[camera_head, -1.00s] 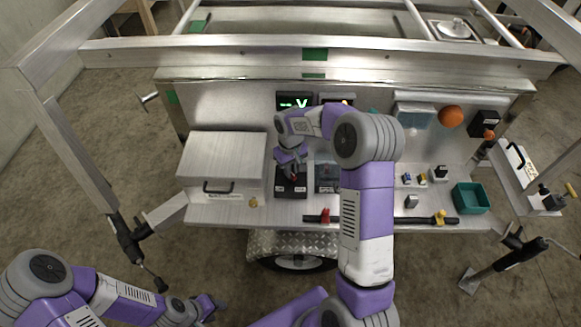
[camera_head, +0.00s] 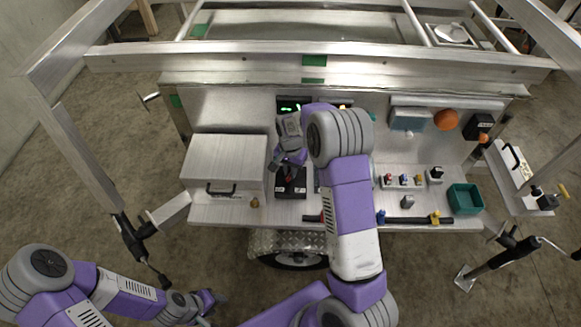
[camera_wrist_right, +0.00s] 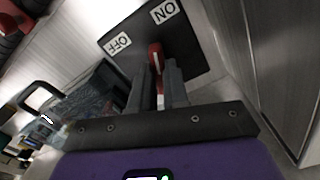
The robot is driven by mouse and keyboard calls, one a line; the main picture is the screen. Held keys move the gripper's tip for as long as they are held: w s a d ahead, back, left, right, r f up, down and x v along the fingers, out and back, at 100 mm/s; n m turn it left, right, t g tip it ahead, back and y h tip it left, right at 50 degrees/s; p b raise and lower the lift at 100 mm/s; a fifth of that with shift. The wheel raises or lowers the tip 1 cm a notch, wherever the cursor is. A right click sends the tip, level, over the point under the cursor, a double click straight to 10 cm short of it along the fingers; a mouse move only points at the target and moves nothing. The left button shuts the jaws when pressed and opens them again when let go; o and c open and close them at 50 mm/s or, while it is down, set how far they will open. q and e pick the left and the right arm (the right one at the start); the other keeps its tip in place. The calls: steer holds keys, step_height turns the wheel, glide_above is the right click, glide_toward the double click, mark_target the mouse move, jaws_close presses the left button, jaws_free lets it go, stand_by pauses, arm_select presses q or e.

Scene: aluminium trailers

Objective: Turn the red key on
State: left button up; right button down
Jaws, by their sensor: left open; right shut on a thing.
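The red key (camera_wrist_right: 155,57) stands on a black switch plate (camera_wrist_right: 190,50) marked OFF and ON in the right wrist view. Its red handle lies between the fingers of my right gripper (camera_wrist_right: 159,85), which is shut on it. The key leans between the two labels, and I cannot tell its exact setting. In the head view the black switch box (camera_head: 290,192) sits on the metal counter, with my right gripper (camera_head: 286,166) above it partly covering the key. My left gripper (camera_head: 208,303) is open and empty at the lower left, away from the counter.
A grey metal box (camera_head: 225,165) with a black handle stands left of the switch. A dark bar with coloured valves (camera_head: 410,220), a teal bin (camera_head: 466,199) and an orange knob (camera_head: 446,119) are to the right. A display (camera_head: 290,106) is behind.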

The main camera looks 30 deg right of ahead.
steer(key=m+p, duration=0.2)
steer(key=m, duration=0.2)
steer(key=shift+m, duration=0.3)
stand_by(0.3)
steer(key=c, duration=1.1)
jaws_free()
step_height(320, 180, up, 8)
steer(key=shift+f+p, duration=0.15)
steer(key=shift+p, duration=0.9)
